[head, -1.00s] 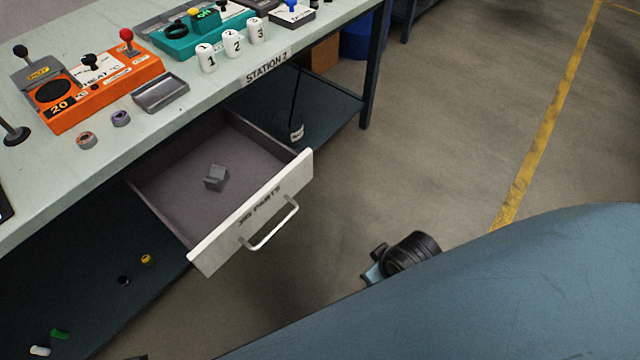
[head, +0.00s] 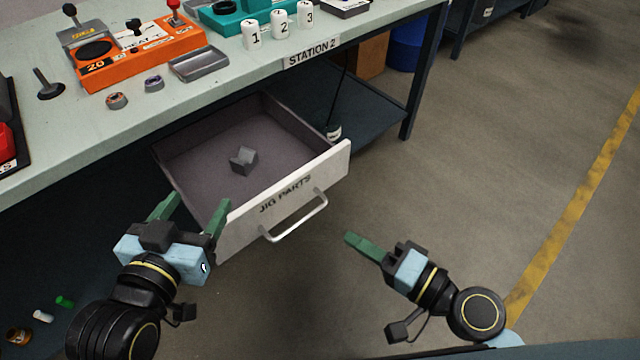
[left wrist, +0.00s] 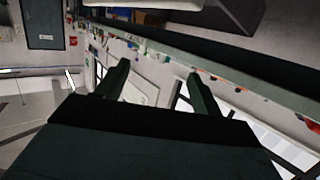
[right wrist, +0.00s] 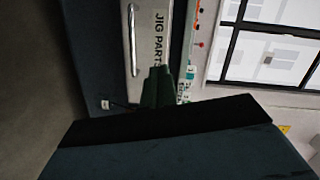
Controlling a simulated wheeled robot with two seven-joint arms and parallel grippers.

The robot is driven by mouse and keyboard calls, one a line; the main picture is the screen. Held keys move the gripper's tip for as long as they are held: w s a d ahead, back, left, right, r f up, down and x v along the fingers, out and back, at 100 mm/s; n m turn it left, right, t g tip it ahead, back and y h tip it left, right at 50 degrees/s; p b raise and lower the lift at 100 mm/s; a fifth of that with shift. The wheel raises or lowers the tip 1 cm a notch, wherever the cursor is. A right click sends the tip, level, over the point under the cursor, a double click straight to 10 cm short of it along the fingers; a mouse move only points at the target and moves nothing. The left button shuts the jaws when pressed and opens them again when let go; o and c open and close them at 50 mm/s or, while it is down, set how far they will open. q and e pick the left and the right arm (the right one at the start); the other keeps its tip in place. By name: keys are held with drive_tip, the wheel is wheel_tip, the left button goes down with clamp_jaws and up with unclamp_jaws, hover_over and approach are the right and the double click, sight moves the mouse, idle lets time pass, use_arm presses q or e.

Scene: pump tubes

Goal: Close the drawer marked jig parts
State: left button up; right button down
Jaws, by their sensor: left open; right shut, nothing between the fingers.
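The drawer marked JIG PARTS (head: 338,160) hangs open below the bench top, with a grey block (head: 243,160) inside. Its white front has a bar handle (head: 296,222). My left gripper (head: 190,213) is open, near the left end of the drawer front; I cannot tell whether it touches. My right gripper (head: 350,239) is shut and empty, in front of and to the right of the handle, apart from it. The right wrist view shows the drawer front (right wrist: 158,20) and handle (right wrist: 132,40) beyond the shut fingers (right wrist: 158,85). The left wrist view shows the open fingers (left wrist: 157,72) without the drawer clearly visible.
The bench top (head: 130,125) above carries an orange station (head: 145,55), a grey tray (head: 200,65) and numbered white pieces (head: 283,24). A dark lower shelf (head: 375,120) lies beneath. Small coloured items lie at the lower left. The floor right of the drawer is clear.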

drive_tip(key=w+d+m+t+h, duration=0.1)
drive_tip(key=w+d+m+t, duration=0.1)
drive_tip(key=m, duration=0.2)
use_arm(q)
wheel_tip(320, 180, up, 4)
drive_tip(key=t, duration=0.2)
use_arm(e)
drive_tip(key=m+p, duration=0.1)
drive_tip(key=p, duration=0.1)
approach(309, 170)
drive_tip(key=shift+t+h, duration=0.3)
drive_tip(key=shift+t, duration=0.1)
drive_tip(key=x, duration=0.5)
drive_tip(key=shift+a+f+p, duration=0.15)
drive_tip(key=shift+a+p, duration=0.2)
drive_tip(key=shift+p, duration=0.05)
use_arm(q)
drive_tip(key=s+a+f+g, duration=0.1)
drive_tip(key=s+f+g, duration=0.1)
drive_tip(key=f, duration=0.3)
drive_tip(key=s+a+f+g+y, duration=0.1)
drive_tip(key=s+f+g, duration=0.1)
drive_tip(key=f+g, duration=0.2)
drive_tip(key=shift+a+f+g+y, duration=0.3)
drive_tip(key=shift+f+g, duration=0.1)
drive_tip(key=shift+g, duration=0.2)
use_arm(e)
drive_tip(key=shift+w+a, duration=0.45)
drive_tip(key=shift+w, duration=0.1)
drive_tip(key=shift+w, duration=0.1)
